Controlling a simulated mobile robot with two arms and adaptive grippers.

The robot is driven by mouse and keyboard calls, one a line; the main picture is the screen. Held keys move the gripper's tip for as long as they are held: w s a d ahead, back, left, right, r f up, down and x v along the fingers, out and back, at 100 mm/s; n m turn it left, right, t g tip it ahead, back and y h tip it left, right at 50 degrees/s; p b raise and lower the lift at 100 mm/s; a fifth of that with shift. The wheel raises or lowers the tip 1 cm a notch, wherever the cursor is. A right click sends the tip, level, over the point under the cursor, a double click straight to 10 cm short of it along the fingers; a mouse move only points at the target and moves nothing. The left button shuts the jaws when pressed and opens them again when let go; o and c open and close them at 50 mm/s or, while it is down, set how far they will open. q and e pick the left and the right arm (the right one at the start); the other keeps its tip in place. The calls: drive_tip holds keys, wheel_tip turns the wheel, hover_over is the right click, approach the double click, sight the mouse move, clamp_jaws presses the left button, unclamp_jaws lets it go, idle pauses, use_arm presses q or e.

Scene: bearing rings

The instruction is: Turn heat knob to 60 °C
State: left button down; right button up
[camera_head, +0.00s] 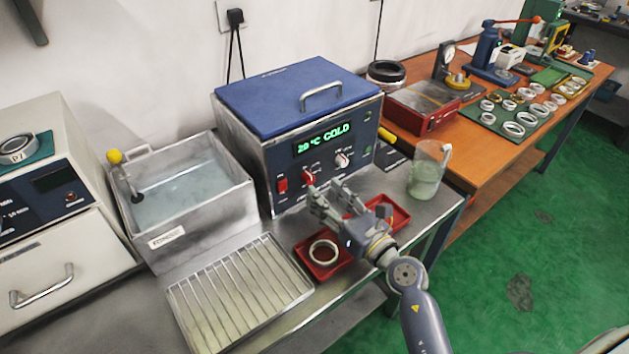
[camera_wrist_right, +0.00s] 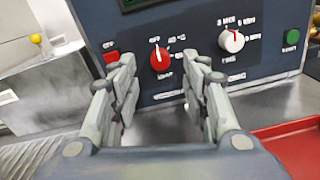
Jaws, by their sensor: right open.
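The heater box (camera_head: 322,150) has a blue lid and a green display (camera_head: 323,139) that reads about "20 °C COLD". The red heat knob (camera_head: 308,177) is on its front panel; it also shows in the right wrist view (camera_wrist_right: 160,60), its white mark pointing roughly up. My right gripper (camera_head: 326,196) is open and empty in front of the panel, just below and short of the knob. In the right wrist view its fingers (camera_wrist_right: 163,85) stand apart with the heat knob beyond the gap, not touched. My left gripper is not in view.
A white time knob (camera_wrist_right: 231,40) sits right of the heat knob, a red switch (camera_head: 282,185) left of it. Red trays, one holding a ring (camera_head: 323,251), lie under my gripper. A glass beaker (camera_head: 427,170) stands to the right, a water bath (camera_head: 187,183) to the left.

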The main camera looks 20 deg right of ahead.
sight(311, 181)
drive_tip(key=x, duration=0.4)
drive_tip(key=shift+w+a, duration=0.15)
drive_tip(key=shift+w, duration=0.3)
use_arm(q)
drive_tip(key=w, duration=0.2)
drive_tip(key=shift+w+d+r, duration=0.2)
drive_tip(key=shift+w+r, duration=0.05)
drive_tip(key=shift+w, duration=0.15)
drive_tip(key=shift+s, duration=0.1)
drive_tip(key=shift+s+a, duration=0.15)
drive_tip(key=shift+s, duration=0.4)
use_arm(e)
clamp_jaws()
